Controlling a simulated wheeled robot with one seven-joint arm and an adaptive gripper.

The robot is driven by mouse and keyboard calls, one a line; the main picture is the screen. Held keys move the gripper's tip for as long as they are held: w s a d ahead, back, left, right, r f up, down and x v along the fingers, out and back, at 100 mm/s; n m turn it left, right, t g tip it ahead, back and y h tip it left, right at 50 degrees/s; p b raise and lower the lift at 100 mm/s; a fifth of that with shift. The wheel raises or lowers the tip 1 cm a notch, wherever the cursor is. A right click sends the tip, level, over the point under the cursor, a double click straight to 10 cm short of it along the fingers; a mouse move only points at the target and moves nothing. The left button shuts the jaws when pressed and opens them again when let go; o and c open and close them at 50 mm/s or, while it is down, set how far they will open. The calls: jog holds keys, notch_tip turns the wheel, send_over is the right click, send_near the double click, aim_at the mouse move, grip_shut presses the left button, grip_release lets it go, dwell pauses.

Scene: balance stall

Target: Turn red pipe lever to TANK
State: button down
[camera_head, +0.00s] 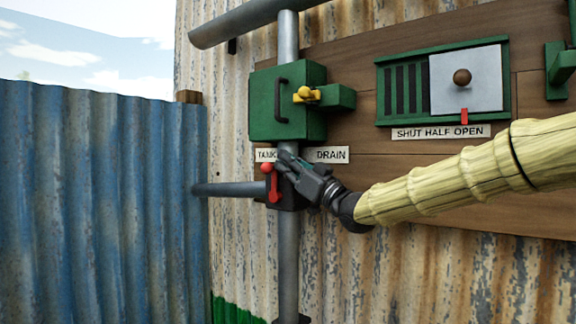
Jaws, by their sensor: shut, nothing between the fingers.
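The red pipe lever (273,184) sits on a dark valve block at the pipe junction. Its red knob is at the top and leans slightly left, under the TANK label (264,155). The DRAIN label (332,155) is to the right of the upright pipe. My gripper (283,158) is shut and empty, its tips just right of and above the lever's knob, in front of the pipe. I cannot tell whether the tips touch the lever.
A green box (262,103) with a black handle and a yellow latch (306,95) is above. A green-framed sliding panel (465,80) with a SHUT HALF OPEN label is at right. A grey pipe (228,189) runs left to a blue corrugated fence (95,200).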

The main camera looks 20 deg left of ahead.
dwell(0.4)
jog(key=s+d+f+b, duration=0.2)
jog(key=s+d+b, duration=0.2)
jog(key=d, duration=0.8)
jog(key=shift+s, duration=0.4)
jog(key=shift+s, duration=0.1)
